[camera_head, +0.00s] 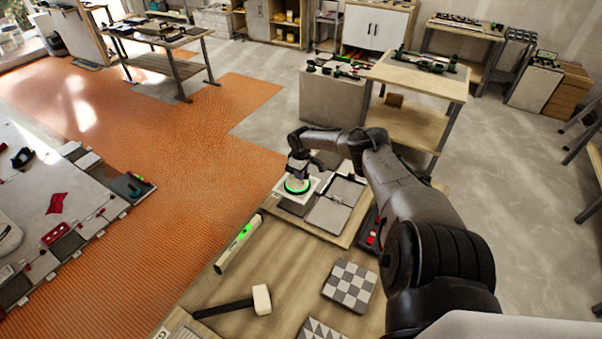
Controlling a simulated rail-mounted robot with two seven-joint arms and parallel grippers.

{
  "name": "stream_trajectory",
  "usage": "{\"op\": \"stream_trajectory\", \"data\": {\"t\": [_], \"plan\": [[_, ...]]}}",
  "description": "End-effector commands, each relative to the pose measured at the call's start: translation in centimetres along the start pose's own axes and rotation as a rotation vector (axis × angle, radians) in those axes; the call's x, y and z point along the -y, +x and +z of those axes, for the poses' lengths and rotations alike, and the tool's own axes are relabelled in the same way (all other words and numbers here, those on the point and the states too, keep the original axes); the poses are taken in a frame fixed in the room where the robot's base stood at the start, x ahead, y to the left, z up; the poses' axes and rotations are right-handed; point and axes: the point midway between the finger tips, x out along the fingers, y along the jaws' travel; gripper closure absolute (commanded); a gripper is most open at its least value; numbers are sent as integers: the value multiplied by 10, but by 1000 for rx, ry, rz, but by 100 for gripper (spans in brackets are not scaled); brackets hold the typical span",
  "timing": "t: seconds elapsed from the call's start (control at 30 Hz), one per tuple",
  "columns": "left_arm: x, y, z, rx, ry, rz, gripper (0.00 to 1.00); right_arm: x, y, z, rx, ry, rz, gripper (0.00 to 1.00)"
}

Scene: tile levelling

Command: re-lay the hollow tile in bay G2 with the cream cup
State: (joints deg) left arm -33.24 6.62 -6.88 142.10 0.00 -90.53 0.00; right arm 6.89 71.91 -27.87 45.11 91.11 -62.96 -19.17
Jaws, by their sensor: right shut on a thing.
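My right gripper (299,169) reaches over the far end of the wooden bench. It is shut on a round cup with a bright green ring (297,186); the fingers partly hide its top, and its body colour is hard to tell. The cup is at a pale square tile (281,189) that shows around it; I cannot tell whether the tile is lifted or lying in its bay. Grey tiles (328,215) lie beside it to the right. Bay labels are too small to read, so I cannot pick out G2. My left gripper is not in view.
On the bench (240,282) lie a level-like bar (238,244), a white-headed mallet (262,299) and a checkered tile (350,286). A red and black tool (373,236) lies right of the tiles. Another tile area (60,215) is at left, across orange flooring (170,160).

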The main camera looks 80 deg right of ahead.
Motion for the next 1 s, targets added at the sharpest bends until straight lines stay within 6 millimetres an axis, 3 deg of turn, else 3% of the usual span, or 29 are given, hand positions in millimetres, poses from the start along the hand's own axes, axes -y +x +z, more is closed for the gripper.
{"op": "stream_trajectory", "data": {"t": [1.0], "plan": [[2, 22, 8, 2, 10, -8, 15, -1, 27, -1, -3, 0, 1, 100]]}}
